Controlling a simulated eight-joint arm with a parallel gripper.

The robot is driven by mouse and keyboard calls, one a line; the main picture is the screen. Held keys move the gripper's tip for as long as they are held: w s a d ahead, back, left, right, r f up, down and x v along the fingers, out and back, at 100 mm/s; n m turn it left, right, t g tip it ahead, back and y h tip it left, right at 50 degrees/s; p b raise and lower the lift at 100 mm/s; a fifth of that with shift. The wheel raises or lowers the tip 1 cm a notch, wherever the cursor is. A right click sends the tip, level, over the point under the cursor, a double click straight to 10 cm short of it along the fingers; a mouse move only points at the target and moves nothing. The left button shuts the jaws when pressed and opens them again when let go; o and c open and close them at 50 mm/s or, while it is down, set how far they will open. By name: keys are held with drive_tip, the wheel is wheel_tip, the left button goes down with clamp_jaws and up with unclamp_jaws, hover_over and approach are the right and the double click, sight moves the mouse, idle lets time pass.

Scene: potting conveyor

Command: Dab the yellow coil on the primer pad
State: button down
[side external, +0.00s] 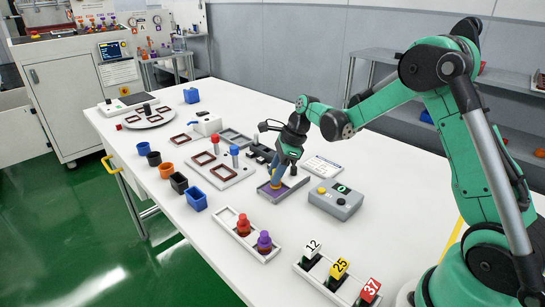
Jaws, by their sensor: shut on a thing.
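My gripper (277,181) points down over a shallow grey tray with a dark purple inside, which looks like the primer pad (293,186), near the middle of the table. It is shut on a small yellow coil (276,184), of which only a little shows between the fingertips. The coil is low at the left part of the pad; I cannot tell whether it touches the surface. The fingers hide most of the coil.
A grey box with buttons (336,199) stands close to the pad's right. A plate with brown frames and red and blue pegs (220,168) lies to the left. A rack with red and purple pieces (246,236) and numbered tags (340,270) are in front. Several coloured cups (179,183) line the left edge.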

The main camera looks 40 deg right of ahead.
drive_tip(key=shift+f, duration=0.5)
idle(1.0)
drive_tip(key=shift+r, duration=0.1)
drive_tip(key=shift+r, duration=3.45)
